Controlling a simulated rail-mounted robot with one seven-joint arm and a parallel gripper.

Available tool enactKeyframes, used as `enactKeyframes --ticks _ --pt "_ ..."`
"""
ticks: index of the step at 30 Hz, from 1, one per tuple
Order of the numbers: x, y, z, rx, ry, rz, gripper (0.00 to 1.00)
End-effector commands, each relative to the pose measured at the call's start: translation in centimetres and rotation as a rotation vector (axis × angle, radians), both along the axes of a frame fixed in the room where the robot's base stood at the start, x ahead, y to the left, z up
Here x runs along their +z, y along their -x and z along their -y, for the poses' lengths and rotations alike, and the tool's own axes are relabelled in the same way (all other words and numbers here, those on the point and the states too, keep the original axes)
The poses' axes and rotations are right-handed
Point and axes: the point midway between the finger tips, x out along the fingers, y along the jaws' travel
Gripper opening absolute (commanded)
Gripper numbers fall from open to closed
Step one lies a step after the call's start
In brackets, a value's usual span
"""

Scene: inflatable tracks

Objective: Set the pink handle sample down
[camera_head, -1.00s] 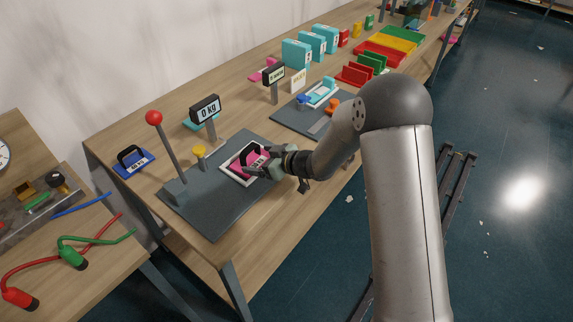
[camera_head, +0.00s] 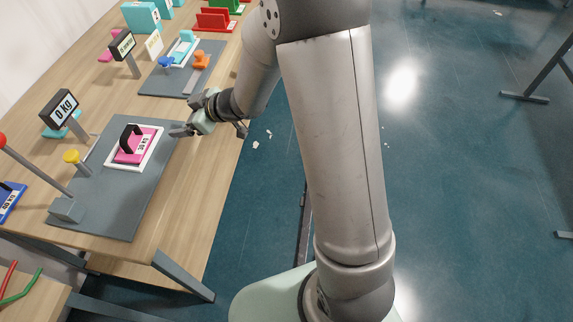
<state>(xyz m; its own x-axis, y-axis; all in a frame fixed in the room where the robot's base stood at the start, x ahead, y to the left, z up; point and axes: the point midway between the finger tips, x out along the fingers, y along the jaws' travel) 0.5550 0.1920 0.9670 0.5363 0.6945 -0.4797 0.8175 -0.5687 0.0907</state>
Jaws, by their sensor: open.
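The pink handle sample (camera_head: 134,152) has a black handle and a white label. It rests upright inside a white square frame (camera_head: 112,163) on a dark grey mat (camera_head: 122,205). My gripper (camera_head: 180,130) is open and empty, apart from the sample, to its right near the table's right edge. The gap between the fingers is small in this view.
A display reading 0 kg (camera_head: 60,110) stands behind the mat. A red-knobbed lever (camera_head: 40,172) and a yellow knob (camera_head: 73,157) are at its left. A blue handle sample (camera_head: 8,200) lies at the far left. A second mat (camera_head: 160,82) with small parts lies farther back.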

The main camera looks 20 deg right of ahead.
Motion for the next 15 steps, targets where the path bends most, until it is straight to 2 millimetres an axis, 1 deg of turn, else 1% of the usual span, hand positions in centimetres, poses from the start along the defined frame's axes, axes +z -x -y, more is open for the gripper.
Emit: enactKeyframes --ticks 1,2,3,5,6,8,9,11,12,15 --pt "1.5 -0.5 2.6 -0.117 0.073 0.011 0.89" --pt "2.1 -0.5 4.5 -0.197 0.123 0.004 0.89" --pt "2.9 -0.1 7.3 -0.309 0.189 -0.017 0.89" --pt "3.9 1.7 11.4 -0.475 0.283 -0.077 0.89" --pt "4.4 3.6 14.0 -0.578 0.335 -0.137 0.89" --pt "4.8 7.3 17.2 -0.712 0.395 -0.250 0.89" --pt "5.0 10.2 18.8 -0.784 0.423 -0.337 0.89" --pt "5.0 14.6 20.1 -0.861 0.448 -0.476 0.89" --pt "5.0 17.5 20.5 -0.894 0.455 -0.567 0.89" --pt "5.0 23.6 20.3 -0.926 0.448 -0.768 0.89"
